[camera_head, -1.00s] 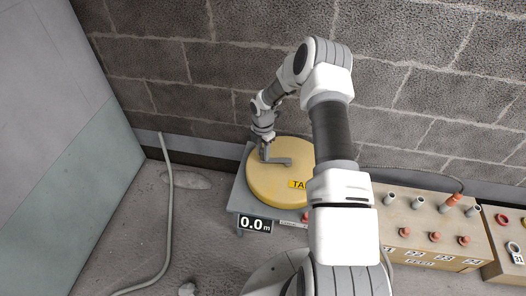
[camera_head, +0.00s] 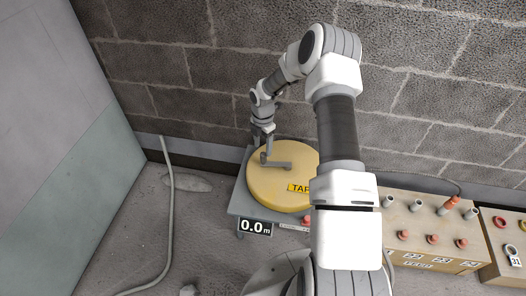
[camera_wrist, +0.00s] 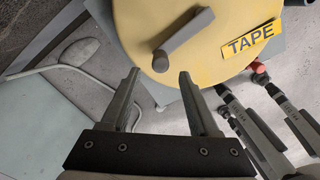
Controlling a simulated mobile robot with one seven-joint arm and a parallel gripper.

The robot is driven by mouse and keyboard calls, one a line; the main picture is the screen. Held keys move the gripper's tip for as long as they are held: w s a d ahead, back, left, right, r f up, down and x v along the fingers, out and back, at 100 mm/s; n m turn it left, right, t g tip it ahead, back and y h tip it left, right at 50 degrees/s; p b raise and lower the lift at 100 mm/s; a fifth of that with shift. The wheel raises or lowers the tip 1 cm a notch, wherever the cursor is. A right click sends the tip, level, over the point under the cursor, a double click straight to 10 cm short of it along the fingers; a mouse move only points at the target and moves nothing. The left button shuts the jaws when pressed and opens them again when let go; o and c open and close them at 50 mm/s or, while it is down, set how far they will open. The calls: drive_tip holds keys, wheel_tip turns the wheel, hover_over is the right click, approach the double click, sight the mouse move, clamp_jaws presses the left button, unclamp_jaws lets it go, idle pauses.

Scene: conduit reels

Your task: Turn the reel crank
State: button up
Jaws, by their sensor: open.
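The yellow reel (camera_head: 265,190) lies flat on a grey stand, with a "TAPE" label near its right front. Its grey crank (camera_head: 278,165) lies across the top; in the wrist view the crank arm (camera_wrist: 188,30) slants, with a knob at its lower left end (camera_wrist: 160,61). My gripper (camera_head: 267,150) is above the far side of the reel near the crank's left end. In the wrist view my gripper (camera_wrist: 160,75) is open and empty, its two fingers apart, with the crank knob showing between and beyond the fingertips. I cannot tell whether they touch it.
A "0.0 m" display (camera_head: 256,227) is on the stand's front. A wooden box (camera_head: 425,220) with several pipe stubs and red knobs stands to the right. A grey conduit (camera_head: 171,200) lies on the floor at left. A block wall (camera_head: 200,60) rises close behind.

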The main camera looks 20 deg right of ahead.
wheel_tip(320, 180, up, 12)
drive_tip(key=p, duration=0.2)
drive_tip(key=shift+f+p, duration=0.25)
drive_tip(key=shift+p, duration=0.1)
drive_tip(key=s+a+r+m+t+h, duration=0.15)
drive_tip(key=s+r+m, duration=0.4)
drive_tip(key=r, duration=0.65)
drive_tip(key=s+a+r+m+t+h, duration=0.15)
drive_tip(key=s+r+m, duration=0.45)
drive_tip(key=r, duration=0.7)
drive_tip(key=s+a+r+m+t+y, duration=0.1)
drive_tip(key=s+a+r+m+y, duration=0.15)
drive_tip(key=s+m, duration=0.55)
drive_tip(key=s+a+r+m+t+y, duration=0.1)
drive_tip(key=s+a+r+m+t, duration=0.2)
drive_tip(key=s, duration=1)
wheel_tip(320, 180, up, 18)
drive_tip(key=g+p, duration=0.1)
drive_tip(key=p, duration=1.6)
drive_tip(key=shift+w+d+r+p, duration=0.15)
drive_tip(key=shift+w+r+p, duration=0.05)
drive_tip(key=shift+p, duration=0.1)
drive_tip(key=shift+h, duration=0.25)
